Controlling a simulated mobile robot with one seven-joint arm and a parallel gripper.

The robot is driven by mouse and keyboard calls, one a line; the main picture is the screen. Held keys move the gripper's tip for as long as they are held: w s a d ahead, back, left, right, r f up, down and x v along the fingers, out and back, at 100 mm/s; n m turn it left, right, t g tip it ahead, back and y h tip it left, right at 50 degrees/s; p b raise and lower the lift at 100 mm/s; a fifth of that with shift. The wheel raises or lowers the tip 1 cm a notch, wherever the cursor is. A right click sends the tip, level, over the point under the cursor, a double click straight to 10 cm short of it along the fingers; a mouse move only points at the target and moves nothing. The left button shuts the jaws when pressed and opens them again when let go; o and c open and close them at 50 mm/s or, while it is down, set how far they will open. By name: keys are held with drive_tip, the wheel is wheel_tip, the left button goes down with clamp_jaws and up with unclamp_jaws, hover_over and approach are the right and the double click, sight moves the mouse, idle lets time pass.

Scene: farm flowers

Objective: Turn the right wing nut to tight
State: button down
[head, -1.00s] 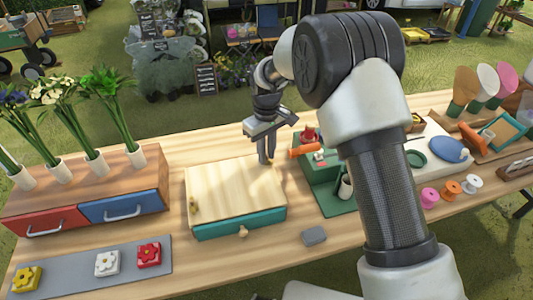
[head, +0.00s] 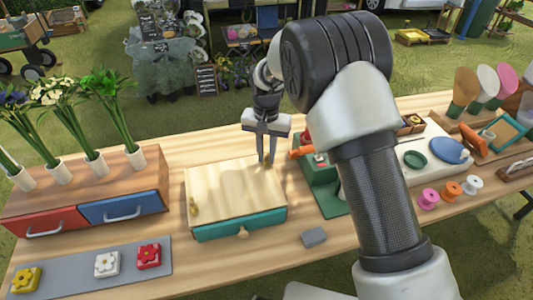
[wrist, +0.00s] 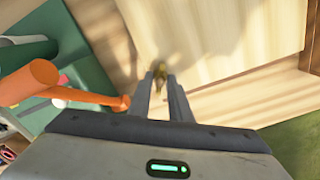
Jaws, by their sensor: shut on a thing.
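The brass right wing nut (wrist: 159,70) shows between my fingertips in the wrist view, at the board's far right edge. My gripper (head: 267,163) points down there, its jaws shut on this wing nut. The fingers hide most of the nut, so its exact angle cannot be told.
A green stand (head: 325,184) with an orange handle (head: 302,153) is close right of my gripper. A wooden chest (head: 140,180) with flowers is at left. The board's top is clear.

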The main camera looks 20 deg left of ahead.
drive_tip(key=m, duration=0.7)
drive_tip(key=shift+p, duration=0.4)
drive_tip(key=m, duration=0.4)
drive_tip(key=shift+r+p, duration=0.1)
drive_tip(key=shift+p, duration=0.25)
drive_tip(key=m+p, duration=0.1)
drive_tip(key=m, duration=0.3)
drive_tip(key=m+p, duration=0.1)
drive_tip(key=m, duration=0.3)
drive_tip(key=m+p, duration=0.1)
drive_tip(key=m, duration=0.2)
drive_tip(key=shift+m, duration=0.4)
drive_tip(key=m+p, duration=0.1)
drive_tip(key=m, duration=0.2)
drive_tip(key=shift+m+p, duration=0.75)
drive_tip(key=shift+m, duration=1.45)
